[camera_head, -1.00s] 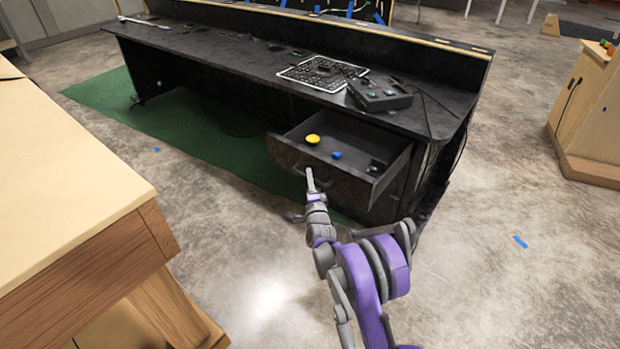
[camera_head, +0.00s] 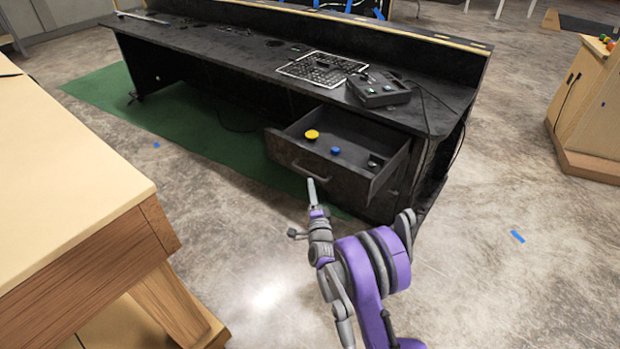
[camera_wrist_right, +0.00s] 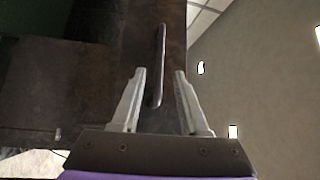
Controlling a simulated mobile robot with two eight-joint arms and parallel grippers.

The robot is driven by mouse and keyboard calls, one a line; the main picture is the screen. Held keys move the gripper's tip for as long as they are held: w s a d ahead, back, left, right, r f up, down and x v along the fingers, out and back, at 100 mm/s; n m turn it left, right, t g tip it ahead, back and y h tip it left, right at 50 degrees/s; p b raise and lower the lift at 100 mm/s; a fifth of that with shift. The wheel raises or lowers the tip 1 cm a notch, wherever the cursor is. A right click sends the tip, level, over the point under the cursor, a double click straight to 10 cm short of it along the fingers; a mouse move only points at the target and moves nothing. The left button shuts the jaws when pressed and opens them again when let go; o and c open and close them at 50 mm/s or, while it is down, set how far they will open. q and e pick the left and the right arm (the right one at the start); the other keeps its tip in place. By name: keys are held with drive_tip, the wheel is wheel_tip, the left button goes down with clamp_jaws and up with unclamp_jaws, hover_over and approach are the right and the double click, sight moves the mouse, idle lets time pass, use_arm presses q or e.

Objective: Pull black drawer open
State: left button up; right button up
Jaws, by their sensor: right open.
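The black drawer (camera_head: 345,182) stands open under the right end of the black desk, with a yellow round piece (camera_head: 312,134) and a blue one (camera_head: 335,150) inside. Its bar handle (camera_head: 309,174) is on the front face. My right gripper (camera_head: 311,186) is just in front of the drawer face, below the handle in the head view. In the right wrist view the gripper (camera_wrist_right: 158,102) is open, and the handle (camera_wrist_right: 160,65) stands lengthwise ahead, its near end between the fingertips. No finger visibly closes on it. My left gripper is not in view.
The black desk (camera_head: 230,62) carries a keyboard-like panel (camera_head: 322,68) and a dark control box (camera_head: 380,90). A wooden table (camera_head: 70,185) is close on the left, and a wooden cabinet (camera_head: 590,110) stands far right.

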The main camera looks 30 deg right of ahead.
drive_tip(key=shift+v, duration=1.8)
